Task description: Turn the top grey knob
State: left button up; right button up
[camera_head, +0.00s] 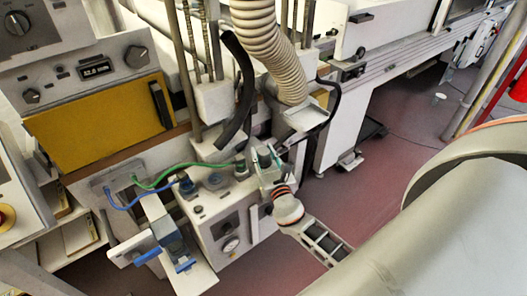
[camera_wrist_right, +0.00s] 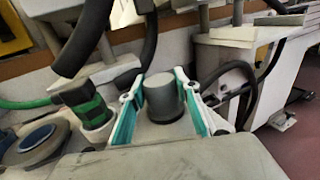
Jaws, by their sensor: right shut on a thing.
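The top grey knob (camera_wrist_right: 163,98) is a short, dark grey cylinder in the right wrist view, upright on a light housing. My right gripper (camera_wrist_right: 160,80) has its two fingers, with teal inner pads, on either side of this knob and is shut on it. In the head view my right gripper (camera_head: 264,160) is at the top right of the white pump-like unit (camera_head: 232,222), and it hides the knob there. My right arm comes in from the right. My left gripper does not show in either view.
A green-banded fitting (camera_wrist_right: 88,106) and a blue-ringed round part (camera_wrist_right: 40,145) stand left of the knob. A black hose (camera_head: 238,90) and a ribbed beige duct (camera_head: 265,45) hang close behind the gripper. Open reddish floor (camera_head: 385,180) lies to the right.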

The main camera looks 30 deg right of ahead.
dwell(0.5)
jog(key=o, duration=1.1)
jog(key=shift+o, duration=0.2)
jog(key=v, duration=1.2)
jog(key=shift+a, duration=0.15)
